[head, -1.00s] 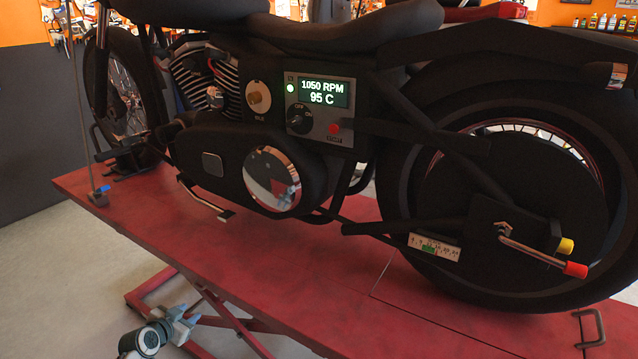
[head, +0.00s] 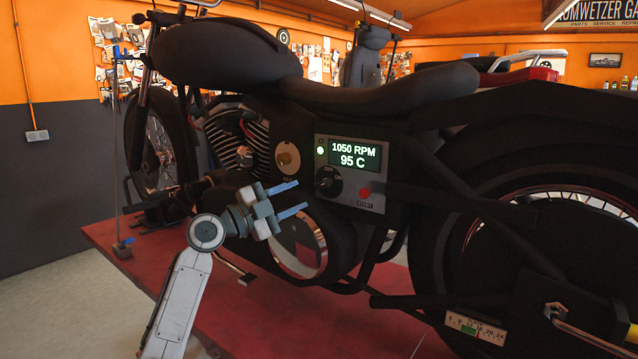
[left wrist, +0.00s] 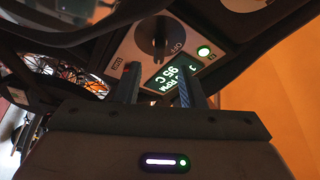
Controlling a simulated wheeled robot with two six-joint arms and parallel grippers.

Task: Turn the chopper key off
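The chopper's key switch (head: 328,182) is a round black knob on the grey control panel (head: 350,199), with an OFF mark above it. In the left wrist view the key (left wrist: 153,42) shows upside down, ahead of my fingers. The display (head: 355,155) reads 1050 RPM and 95 C, and the green lamp (head: 320,150) is lit. My left gripper (head: 297,198) is open and empty, just left of the key in the head view, apparently not touching it. In the left wrist view its two fingers (left wrist: 163,88) stand apart below the key. My right gripper is out of view.
A red START button (head: 364,191) sits right of the key. A brass idle knob (head: 287,160) is on the left, and a round chrome cover (head: 300,245) lies below. The motorcycle stands on a red lift platform (head: 160,262). Floor is clear at the lower left.

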